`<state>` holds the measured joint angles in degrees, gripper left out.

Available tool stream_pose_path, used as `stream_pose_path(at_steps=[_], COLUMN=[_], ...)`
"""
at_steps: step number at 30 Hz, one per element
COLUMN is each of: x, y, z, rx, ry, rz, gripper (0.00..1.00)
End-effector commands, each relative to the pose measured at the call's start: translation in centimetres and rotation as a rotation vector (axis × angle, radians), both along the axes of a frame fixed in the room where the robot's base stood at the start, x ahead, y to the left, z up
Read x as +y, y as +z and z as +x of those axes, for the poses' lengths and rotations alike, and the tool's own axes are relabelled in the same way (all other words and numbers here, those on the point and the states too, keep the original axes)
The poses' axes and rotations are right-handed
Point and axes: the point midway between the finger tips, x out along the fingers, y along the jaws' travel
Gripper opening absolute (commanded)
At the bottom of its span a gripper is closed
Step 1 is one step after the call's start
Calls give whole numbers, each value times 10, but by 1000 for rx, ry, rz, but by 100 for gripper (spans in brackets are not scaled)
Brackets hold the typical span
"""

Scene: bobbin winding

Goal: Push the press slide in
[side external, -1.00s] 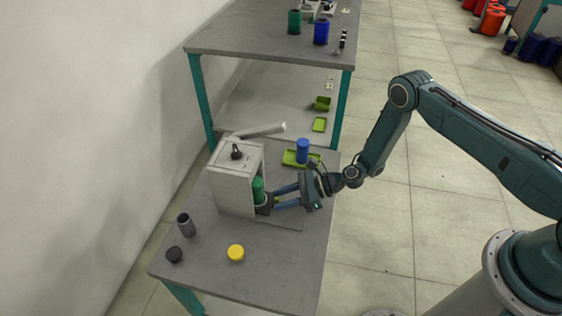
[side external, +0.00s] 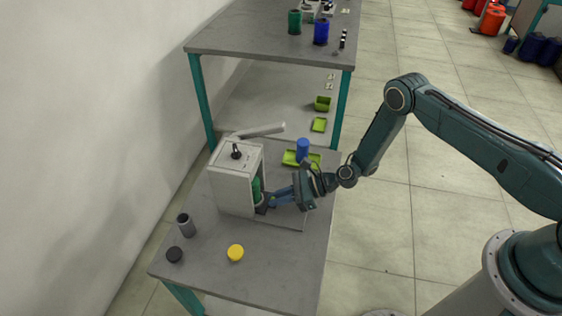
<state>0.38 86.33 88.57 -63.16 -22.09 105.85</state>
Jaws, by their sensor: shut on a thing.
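The press (side external: 232,190) is a pale grey box with a black knob on top and a lever at its back, standing on the grey table. Its slide (side external: 262,208) shows as a dark part at the open right side, low down. A green bobbin (side external: 256,189) stands on the slide, mostly inside the press and partly hidden by its wall. My gripper (side external: 270,203) comes in from the right, its blue fingers shut on the slide's front end. The exact grip point is small and partly hidden.
A grey cup (side external: 186,225), a black cap (side external: 174,254) and a yellow disc (side external: 236,253) sit at the front. A higher table (side external: 260,48) stands behind. The table's front right is clear.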

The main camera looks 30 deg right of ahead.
Motion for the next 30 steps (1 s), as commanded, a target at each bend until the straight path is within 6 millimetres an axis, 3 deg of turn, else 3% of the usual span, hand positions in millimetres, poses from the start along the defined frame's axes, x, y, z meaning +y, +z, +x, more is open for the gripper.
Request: stream_pose_path(at_steps=[7,17,18,21,30], x=[20,23,23,23,22], y=[0,1,1,1,0], z=[19,23,24,23,22], rx=[-3,-6,-7,-6,-2], ry=[0,-2,-3,-2,-1], rz=[-1,-1,0,-1,0], gripper=[0,0,16,34,34])
